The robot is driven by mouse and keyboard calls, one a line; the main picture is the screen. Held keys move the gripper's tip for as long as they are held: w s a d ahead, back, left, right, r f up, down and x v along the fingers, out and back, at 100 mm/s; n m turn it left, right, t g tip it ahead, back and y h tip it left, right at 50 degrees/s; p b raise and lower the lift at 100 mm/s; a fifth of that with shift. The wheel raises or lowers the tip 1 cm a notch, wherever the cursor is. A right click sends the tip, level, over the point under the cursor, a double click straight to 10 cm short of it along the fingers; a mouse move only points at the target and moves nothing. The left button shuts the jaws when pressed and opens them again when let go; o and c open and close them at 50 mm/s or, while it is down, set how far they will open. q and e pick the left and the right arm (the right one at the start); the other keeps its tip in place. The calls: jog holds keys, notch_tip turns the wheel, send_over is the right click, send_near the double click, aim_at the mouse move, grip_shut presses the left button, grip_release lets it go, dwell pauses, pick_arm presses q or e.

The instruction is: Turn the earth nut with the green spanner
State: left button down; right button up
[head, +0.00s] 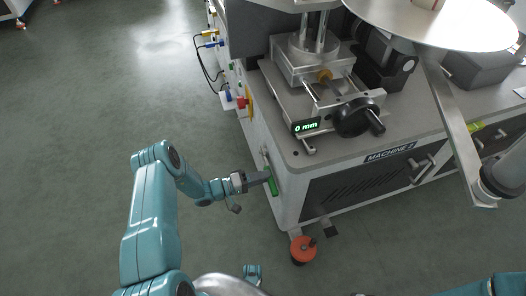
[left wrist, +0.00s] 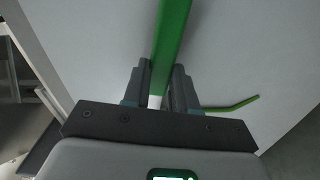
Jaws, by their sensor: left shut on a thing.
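The green spanner (head: 273,186) is at the side panel of the machine (head: 290,205), near its front left corner. My left gripper (head: 262,178) reaches it from the left and is shut on it. In the left wrist view the spanner (left wrist: 173,35) is a straight green bar running up from between the two fingers (left wrist: 160,85). The earth nut cannot be made out, so I cannot tell whether the spanner is seated on it. A thin bent green strip (left wrist: 232,107), perhaps a cable, lies right of the fingers against the pale panel. My right gripper is not in view.
On the machine top are a slide with a black handwheel (head: 358,116) and a display reading 0 mm (head: 306,126). Yellow and blue plugs with cables (head: 209,40) stick out of the side further back. An orange-red foot (head: 303,249) stands below the corner.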

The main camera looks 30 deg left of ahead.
pick_arm(q)
jog(key=shift+w+a+f+m, duration=0.1)
jog(key=shift+w+f+m, duration=0.05)
jog(key=shift+f+m, duration=0.55)
jog(key=shift+m, duration=0.3)
jog(key=shift+w+a+f+m, duration=0.25)
jog(key=shift+f+m, duration=0.3)
jog(key=shift+m, duration=0.15)
jog(key=shift+f, duration=0.1)
jog(key=shift+w+a+f+m, duration=0.25)
jog(key=shift+f+m, duration=0.3)
jog(key=shift+m, duration=0.35)
jog(key=shift+w+a+f+m, duration=0.25)
jog(key=shift+a+f+m, duration=0.25)
jog(key=shift+m, duration=0.5)
jog(key=shift+f, duration=0.1)
